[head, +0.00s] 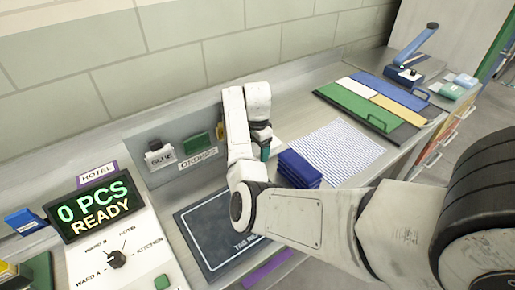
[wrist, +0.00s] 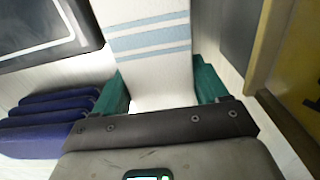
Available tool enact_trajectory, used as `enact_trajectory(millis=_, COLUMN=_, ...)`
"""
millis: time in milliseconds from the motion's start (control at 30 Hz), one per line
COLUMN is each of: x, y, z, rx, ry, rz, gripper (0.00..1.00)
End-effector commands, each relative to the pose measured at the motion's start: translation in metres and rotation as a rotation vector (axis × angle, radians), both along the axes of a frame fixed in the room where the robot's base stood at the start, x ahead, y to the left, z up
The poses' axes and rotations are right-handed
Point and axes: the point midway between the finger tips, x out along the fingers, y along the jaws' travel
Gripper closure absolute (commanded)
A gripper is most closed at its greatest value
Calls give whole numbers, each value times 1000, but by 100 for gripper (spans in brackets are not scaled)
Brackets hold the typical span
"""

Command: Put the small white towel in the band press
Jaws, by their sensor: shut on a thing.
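A white towel with light blue stripes (wrist: 150,62) stands between the green fingers of my gripper (wrist: 161,88) in the wrist view. My gripper is shut on it. In the head view my gripper (head: 265,150) is above the counter, just behind a dark blue folded stack; the towel is hidden there by my arm. A device with a long blue lever (head: 415,46) stands at the far right end of the counter and looks like the band press. It is well apart from my gripper.
The dark blue stack (head: 298,168) lies beside a striped cloth (head: 338,150). It also shows in the wrist view (wrist: 45,125). Coloured boards (head: 360,108) lie farther right. A dark mat (head: 212,235) and a counter display (head: 95,208) are at left. A wall runs behind.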

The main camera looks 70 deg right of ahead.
Motion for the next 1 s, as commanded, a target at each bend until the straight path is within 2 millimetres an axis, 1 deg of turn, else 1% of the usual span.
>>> enact_trajectory(millis=67, x=0, y=0, z=-2, rx=0, ry=0, rz=0, gripper=60)
enact_trajectory(millis=100, x=0, y=0, z=-3, rx=0, ry=0, rz=0, gripper=25)
enact_trajectory(millis=333, x=0, y=0, z=-2, rx=0, ry=0, rz=0, gripper=3)
enact_trajectory(millis=367, x=0, y=0, z=-2, rx=0, ry=0, rz=0, gripper=1)
enact_trajectory(millis=567, x=0, y=0, z=-2, rx=0, ry=0, rz=1, gripper=1)
enact_trajectory(millis=733, x=1, y=0, z=7, rx=-2, ry=-1, rz=1, gripper=1)
enact_trajectory(millis=867, x=1, y=-1, z=28, rx=-3, ry=-4, rz=1, gripper=1)
enact_trajectory(millis=1000, x=1, y=-1, z=58, rx=-3, ry=-5, rz=0, gripper=1)
